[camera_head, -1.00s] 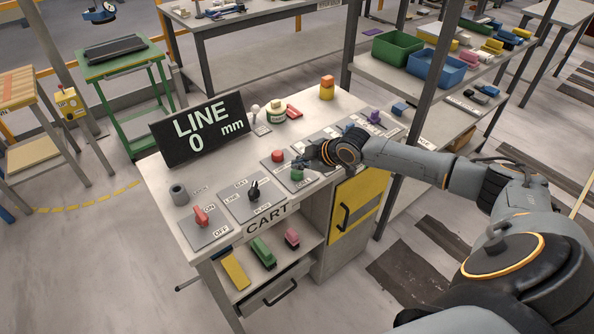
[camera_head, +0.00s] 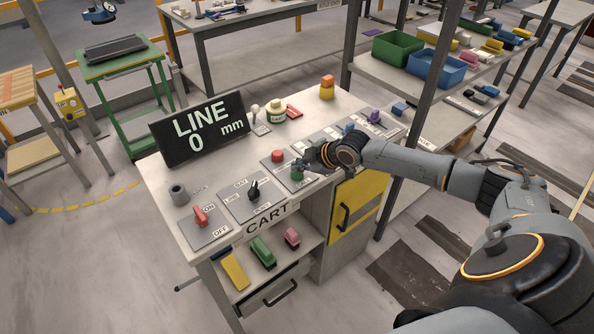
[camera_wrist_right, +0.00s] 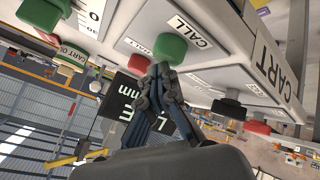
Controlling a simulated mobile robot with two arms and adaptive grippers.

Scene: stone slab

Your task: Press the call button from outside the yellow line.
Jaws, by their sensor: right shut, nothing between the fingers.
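The green call button (camera_head: 297,176) is on a grey panel on the cart-marked bench (camera_head: 162,200). In the right wrist view the green button (camera_wrist_right: 171,46) has a CALL label beside it. My right gripper (camera_head: 302,166) is shut and empty, its fingertips right at the green button. In the right wrist view the closed fingertips (camera_wrist_right: 159,70) overlap the button's edge; I cannot tell whether they touch it. A dashed yellow line (camera_head: 90,206) runs on the floor left of the bench. My left gripper is not in view.
A red button (camera_head: 278,156) sits just behind the green one. A black knob (camera_head: 254,190) and a red switch (camera_head: 201,216) are to the left. The display (camera_head: 200,130) reads LINE 0 mm. A shelf post (camera_head: 425,100) stands near my right arm.

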